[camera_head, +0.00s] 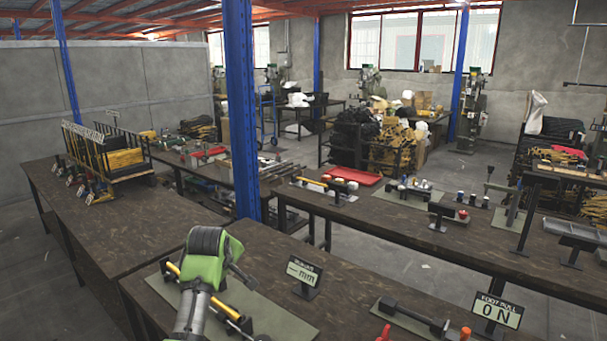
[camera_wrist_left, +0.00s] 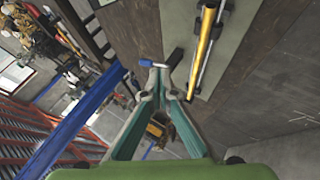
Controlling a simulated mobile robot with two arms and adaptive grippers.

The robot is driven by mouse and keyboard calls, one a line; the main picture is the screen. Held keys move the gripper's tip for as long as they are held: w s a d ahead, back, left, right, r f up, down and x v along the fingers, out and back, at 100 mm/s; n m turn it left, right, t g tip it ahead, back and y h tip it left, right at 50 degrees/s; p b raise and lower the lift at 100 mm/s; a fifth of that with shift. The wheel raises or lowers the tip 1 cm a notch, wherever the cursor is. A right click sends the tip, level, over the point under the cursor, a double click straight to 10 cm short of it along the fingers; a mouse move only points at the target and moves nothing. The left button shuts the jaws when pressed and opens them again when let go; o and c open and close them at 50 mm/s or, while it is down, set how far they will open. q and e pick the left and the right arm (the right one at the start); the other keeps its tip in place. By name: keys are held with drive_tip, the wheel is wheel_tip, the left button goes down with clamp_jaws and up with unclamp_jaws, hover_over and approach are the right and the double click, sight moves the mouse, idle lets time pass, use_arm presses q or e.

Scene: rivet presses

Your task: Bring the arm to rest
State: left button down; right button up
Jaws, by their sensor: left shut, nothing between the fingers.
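My left arm (camera_head: 206,262), green and grey, rises from the bottom of the head view, left of the middle, over the near bench. Its fingers cannot be made out there. In the left wrist view my left gripper (camera_wrist_left: 163,72) is shut and empty, its two long fingers meeting toward the tips. A yellow-handled tool (camera_wrist_left: 207,38) lies on a grey-green mat (camera_wrist_left: 232,42) to the right of the fingers, apart from them. The same tool shows in the head view (camera_head: 227,310), partly hidden by my arm. My right gripper is not in view.
The near bench (camera_head: 345,295) carries a "mm" display (camera_head: 304,276), a "0 N" display (camera_head: 497,310) and a dark bar tool (camera_head: 410,316). A blue post (camera_head: 241,110) stands just behind it. A wooden bench (camera_head: 100,225) at left has a bare front.

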use_arm(q)
drive_tip(key=s+a+f+m+g, duration=0.1)
drive_tip(key=s+a+f+m, duration=0.15)
drive_tip(key=s+f, duration=0.7)
drive_tip(key=s+a+f+m+g, duration=0.1)
drive_tip(key=s+f+m, duration=0.2)
drive_tip(key=s+f, duration=0.6)
drive_tip(key=s+d+f+m+g, duration=0.15)
drive_tip(key=s+m, duration=0.25)
drive_tip(key=s, duration=1.2)
drive_tip(key=s+d+m+g, duration=0.15)
drive_tip(key=s+m, duration=0.25)
drive_tip(key=s, duration=1.1)
wheel_tip(320, 180, down, 28)
drive_tip(key=s+g+b, duration=0.1)
drive_tip(key=s+b, duration=0.1)
drive_tip(key=s+a+f, duration=0.2)
drive_tip(key=s+f, duration=0.6)
drive_tip(key=s+a+f+g+b, duration=0.1)
drive_tip(key=s+f, duration=0.8)
drive_tip(key=shift+a+f+m+g+h, duration=0.3)
drive_tip(key=shift+a+m, duration=0.05)
drive_tip(key=shift+a, duration=0.05)
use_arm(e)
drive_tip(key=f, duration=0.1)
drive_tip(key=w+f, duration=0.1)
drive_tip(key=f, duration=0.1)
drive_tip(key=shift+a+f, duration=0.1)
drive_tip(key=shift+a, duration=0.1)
